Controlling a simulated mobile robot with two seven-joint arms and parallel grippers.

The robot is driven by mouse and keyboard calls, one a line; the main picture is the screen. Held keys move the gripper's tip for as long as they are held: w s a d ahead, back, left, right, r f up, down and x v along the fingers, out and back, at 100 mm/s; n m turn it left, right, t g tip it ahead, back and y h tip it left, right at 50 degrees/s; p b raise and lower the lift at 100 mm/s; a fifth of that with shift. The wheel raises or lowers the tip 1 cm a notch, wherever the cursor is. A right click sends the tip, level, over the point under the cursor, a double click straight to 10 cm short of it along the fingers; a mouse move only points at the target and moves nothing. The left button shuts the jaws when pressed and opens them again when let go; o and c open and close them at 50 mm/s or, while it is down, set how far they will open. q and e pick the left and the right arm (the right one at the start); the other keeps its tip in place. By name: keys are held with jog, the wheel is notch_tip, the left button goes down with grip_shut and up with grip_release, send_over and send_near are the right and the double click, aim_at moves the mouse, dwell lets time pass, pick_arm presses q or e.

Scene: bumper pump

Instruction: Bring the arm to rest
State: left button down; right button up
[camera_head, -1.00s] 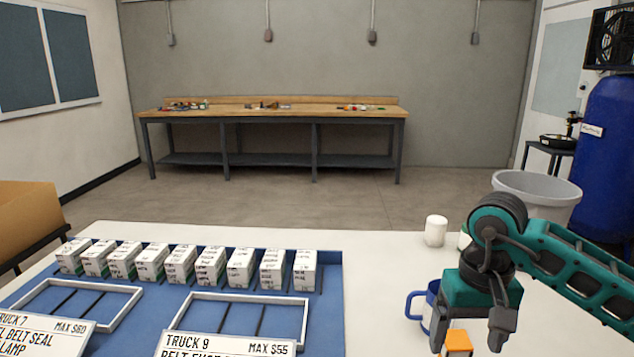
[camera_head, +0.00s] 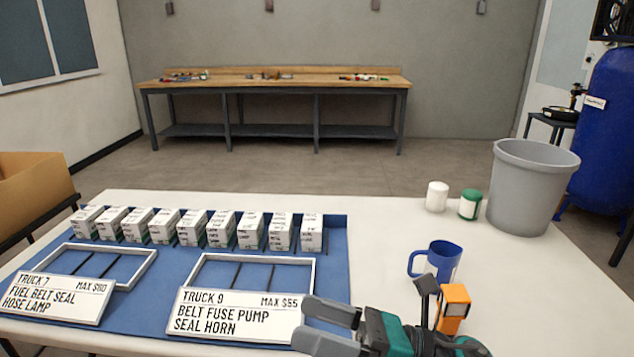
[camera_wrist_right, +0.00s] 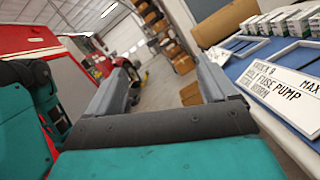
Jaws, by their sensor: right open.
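My right gripper (camera_head: 330,326) is in the lower middle of the head view, just right of and in front of the TRUCK 9 card. Its two grey fingers are apart and point left, with nothing between them. In the right wrist view the fingers (camera_wrist_right: 160,85) are spread and empty, with floor and shelves beyond them. My left gripper is not in view.
A blue mat (camera_head: 342,262) holds a row of small white boxes (camera_head: 192,228), two white frames, the TRUCK 7 card (camera_head: 55,298) and the TRUCK 9 card (camera_head: 240,314). A blue mug (camera_head: 444,260), an orange item (camera_head: 453,306), two jars and a grey bin (camera_head: 530,190) stand right.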

jog(key=w+d+f+m+t+h, duration=0.1)
jog(key=d+f+m+t+h, duration=0.55)
jog(key=m, duration=0.95)
jog(key=w+d+f+m+t+h, duration=0.2)
jog(key=d+f+m+t+h, duration=0.4)
jog(key=m, duration=1)
jog(key=s+d+f+m+g+h, duration=0.2)
jog(key=s+f+m, duration=0.3)
jog(key=f+m, duration=0.1)
jog(key=s+d+f+m+g+h, duration=0.2)
jog(key=s+f+m, duration=0.4)
jog(key=f, duration=0.3)
jog(key=shift+d+g+h, duration=0.4)
jog(key=shift+g+h, duration=0.35)
jog(key=shift+h, duration=0.1)
jog(key=shift+s, duration=0.1)
